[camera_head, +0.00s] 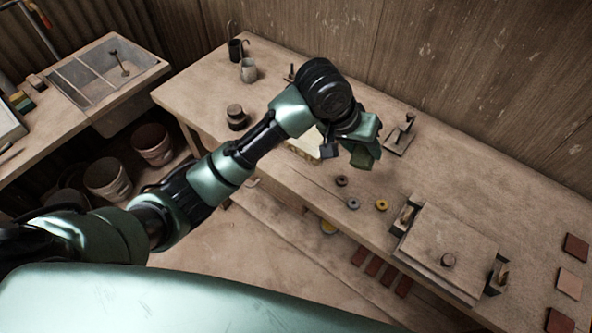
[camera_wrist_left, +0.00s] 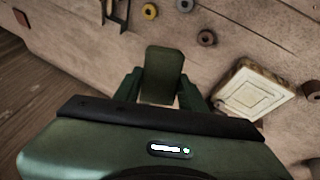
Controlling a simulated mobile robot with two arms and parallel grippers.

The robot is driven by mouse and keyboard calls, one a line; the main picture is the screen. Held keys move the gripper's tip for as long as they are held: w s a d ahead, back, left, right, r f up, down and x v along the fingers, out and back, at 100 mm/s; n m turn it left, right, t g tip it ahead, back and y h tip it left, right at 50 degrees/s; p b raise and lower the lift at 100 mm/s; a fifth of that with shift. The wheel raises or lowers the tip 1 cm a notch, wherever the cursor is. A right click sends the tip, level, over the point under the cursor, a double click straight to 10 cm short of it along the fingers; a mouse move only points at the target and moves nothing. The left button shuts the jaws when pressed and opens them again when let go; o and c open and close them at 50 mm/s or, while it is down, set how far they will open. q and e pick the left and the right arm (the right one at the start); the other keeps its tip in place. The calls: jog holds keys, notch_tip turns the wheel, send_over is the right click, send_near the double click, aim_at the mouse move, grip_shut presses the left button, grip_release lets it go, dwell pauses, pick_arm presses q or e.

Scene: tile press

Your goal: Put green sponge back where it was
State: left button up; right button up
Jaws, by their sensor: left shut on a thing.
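My left gripper (camera_head: 350,149) is shut on the green sponge (camera_head: 362,158) and holds it above the long workbench. In the left wrist view the dark green sponge (camera_wrist_left: 163,72) stands out between the fingers of the left gripper (camera_wrist_left: 162,98). The gripper hides part of the sponge in the head view. My right gripper is not in view.
The workbench (camera_head: 490,170) carries a pale tile block (camera_head: 303,148), small rings (camera_head: 381,205), a press with a flat board (camera_head: 450,240), a metal stand (camera_head: 401,135) and cups (camera_head: 247,70).

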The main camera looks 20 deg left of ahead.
pick_arm(q)
jog(key=a+r+m+g+y+p, duration=0.1)
jog(key=a+r+g+y, duration=0.1)
jog(key=a, duration=0.4)
jog(key=shift+w+m, duration=0.2)
jog(key=shift+m, duration=0.1)
jog(key=a+r, duration=0.1)
jog(key=a, duration=0.2)
jog(key=a+r+g+y, duration=0.1)
jog(key=a+r, duration=0.1)
jog(key=s+a+r+y+p, duration=0.1)
jog(key=a+r, duration=0.1)
jog(key=a, duration=0.1)
jog(key=shift+a+m, duration=0.3)
jog(key=p, duration=0.2)
send_over(296, 174)
jog(key=shift+g+y, duration=0.3)
notch_tip(296, 174, down, 15)
jog(key=shift+f, duration=2.4)
jog(key=o, duration=1.2)
jog(key=shift+d, duration=0.1)
notch_tip(296, 174, up, 12)
jog(key=b, duration=0.1)
jog(key=shift+b, duration=0.35)
